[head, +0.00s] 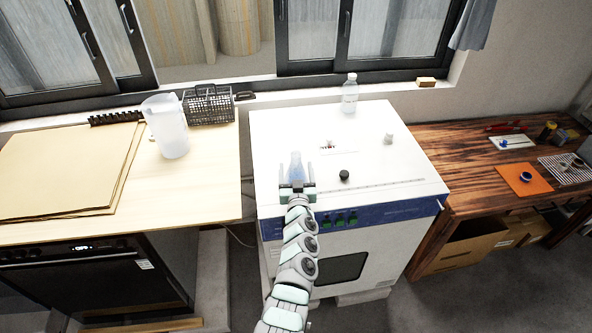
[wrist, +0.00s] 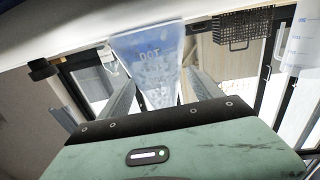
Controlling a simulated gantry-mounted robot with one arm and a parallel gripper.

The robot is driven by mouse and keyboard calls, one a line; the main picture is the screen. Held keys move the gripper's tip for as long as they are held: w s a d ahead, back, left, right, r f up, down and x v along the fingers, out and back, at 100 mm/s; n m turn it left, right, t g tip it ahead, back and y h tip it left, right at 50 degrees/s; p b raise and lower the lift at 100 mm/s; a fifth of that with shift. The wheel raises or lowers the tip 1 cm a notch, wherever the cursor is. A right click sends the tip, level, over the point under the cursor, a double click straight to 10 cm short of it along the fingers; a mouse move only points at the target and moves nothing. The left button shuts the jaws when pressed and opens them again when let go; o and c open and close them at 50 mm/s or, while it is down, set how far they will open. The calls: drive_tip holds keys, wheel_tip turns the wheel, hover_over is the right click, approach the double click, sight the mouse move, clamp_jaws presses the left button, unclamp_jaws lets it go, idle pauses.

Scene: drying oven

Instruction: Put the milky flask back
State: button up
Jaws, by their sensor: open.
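The milky flask (head: 295,168), pale bluish and translucent, stands on the white top of the drying oven (head: 385,117), near its front left edge. My gripper (head: 297,186) reaches in from the front, low over the oven top, and is at the flask. In the wrist view the flask (wrist: 150,45) shows graduation marks and sits between my two open fingers (wrist: 160,82). I cannot tell whether either finger touches it. The body of my gripper hides the part of the flask closest to me.
A dark knob (head: 344,175) stands right of the flask on the oven top. A clear bottle (head: 350,95) stands at the back. A tall milky pitcher (head: 168,128) and a black wire basket (head: 209,106) stand on the left counter. The wooden table (head: 455,145) is on the right.

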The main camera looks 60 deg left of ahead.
drive_tip(key=shift+s+d+r+p, duration=0.25)
drive_tip(key=shift+d+p, duration=0.25)
drive_tip(key=shift+p, duration=0.1)
drive_tip(key=p+v, duration=0.4)
drive_tip(key=v, duration=0.6)
drive_tip(key=shift+s+d+f+p, duration=0.15)
drive_tip(key=shift+s+d+p, duration=0.05)
drive_tip(key=shift+d+p, duration=0.2)
